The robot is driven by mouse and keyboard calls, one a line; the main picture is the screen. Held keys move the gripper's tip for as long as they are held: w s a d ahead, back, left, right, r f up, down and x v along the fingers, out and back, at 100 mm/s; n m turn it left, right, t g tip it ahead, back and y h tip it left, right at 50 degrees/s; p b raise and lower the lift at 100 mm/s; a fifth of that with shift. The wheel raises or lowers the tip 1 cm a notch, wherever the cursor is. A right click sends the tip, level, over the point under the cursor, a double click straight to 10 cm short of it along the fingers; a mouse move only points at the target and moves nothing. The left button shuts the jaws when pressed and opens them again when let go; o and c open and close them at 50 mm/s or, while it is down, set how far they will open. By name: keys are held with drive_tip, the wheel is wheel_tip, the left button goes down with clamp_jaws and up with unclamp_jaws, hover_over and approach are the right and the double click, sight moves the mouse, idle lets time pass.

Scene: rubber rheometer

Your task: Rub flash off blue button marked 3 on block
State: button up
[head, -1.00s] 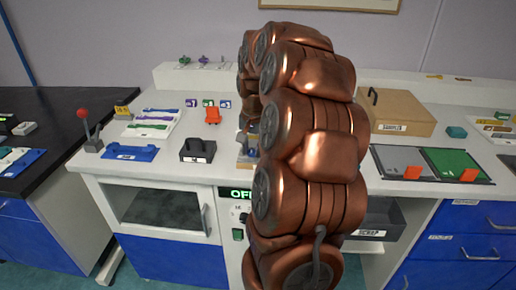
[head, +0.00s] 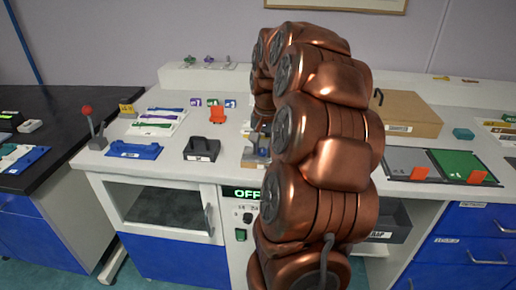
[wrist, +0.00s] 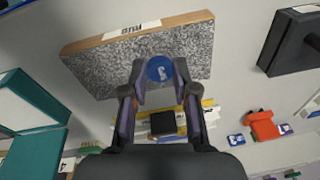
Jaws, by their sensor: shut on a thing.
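The blue button (wrist: 159,68) marked 3 is in the wrist view, between the tips of my gripper (wrist: 160,80). My gripper is shut on it. The block (wrist: 105,68) is a flat slab with a speckled grey face, a wooden edge and a label reading RUB. The button is over the block's speckled face, near its lower middle in the wrist view. I cannot tell whether it touches that face. In the head view my arm hides the button and most of the block.
In the head view, a black holder (head: 202,150), a blue tray (head: 135,151) and a red-knobbed lever (head: 92,125) stand left of my arm. A wooden box (head: 408,112) and a green mat (head: 462,163) lie to the right.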

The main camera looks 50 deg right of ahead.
sight(250, 154)
drive_tip(key=shift+s+d+r+b, duration=0.1)
drive_tip(key=shift+s+d+b, duration=0.2)
drive_tip(key=shift+s+d, duration=0.55)
drive_tip(key=shift+s+d+f+b, duration=0.1)
drive_tip(key=shift+s+d+b, duration=0.35)
drive_tip(key=shift+s, duration=0.7)
drive_tip(key=shift+s+d+r+b, duration=0.1)
drive_tip(key=shift+s+d+b, duration=0.1)
drive_tip(key=shift+s+d, duration=0.7)
drive_tip(key=shift+w+a, duration=1.2)
drive_tip(key=shift+w, duration=0.2)
drive_tip(key=shift+w+a, duration=0.5)
drive_tip(key=shift+w, duration=0.25)
drive_tip(key=shift+w+a, duration=0.5)
drive_tip(key=shift+w, duration=0.25)
drive_tip(key=shift+w+a+f, duration=0.15)
drive_tip(key=shift+w+a, duration=0.4)
drive_tip(key=shift+w, duration=0.15)
drive_tip(key=shift+w+a+f, duration=0.1)
drive_tip(key=shift+w+a, duration=0.4)
drive_tip(key=shift+w, duration=0.2)
drive_tip(key=shift+r+p, duration=1.15)
drive_tip(key=shift+r, duration=2.45)
